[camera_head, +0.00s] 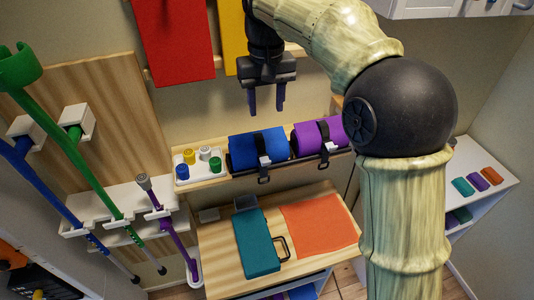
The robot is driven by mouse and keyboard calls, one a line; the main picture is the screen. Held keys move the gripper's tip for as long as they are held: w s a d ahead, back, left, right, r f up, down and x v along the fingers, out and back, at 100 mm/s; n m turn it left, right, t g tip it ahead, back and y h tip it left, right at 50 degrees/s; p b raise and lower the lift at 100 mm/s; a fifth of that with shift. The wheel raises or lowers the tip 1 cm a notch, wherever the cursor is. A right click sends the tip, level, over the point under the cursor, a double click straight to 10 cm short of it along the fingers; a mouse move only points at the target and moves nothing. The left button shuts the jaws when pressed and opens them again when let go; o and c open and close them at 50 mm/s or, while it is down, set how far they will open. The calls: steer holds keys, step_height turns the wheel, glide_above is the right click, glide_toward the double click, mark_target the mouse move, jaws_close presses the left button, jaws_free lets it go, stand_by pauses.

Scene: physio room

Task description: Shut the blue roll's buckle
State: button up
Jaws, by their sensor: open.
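The blue roll (252,146) lies on the wooden wall shelf, left of a purple roll (308,137). My gripper (266,109) hangs above the blue roll, fingers pointing down. Its two fingers are apart with nothing between them, and it looks clear of the roll.
A white tray (199,178) with small coloured pieces stands left of the blue roll. Crutches (88,178) stand at left. Red cloth (175,40) hangs above.

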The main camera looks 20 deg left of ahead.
mark_target(267, 161)
steer(key=shift+f, duration=0.1)
step_height(267, 161, down, 17)
steer(key=p, duration=0.4)
steer(key=shift+f, duration=0.1)
steer(key=shift+c, duration=0.4)
steer(key=c, duration=0.9)
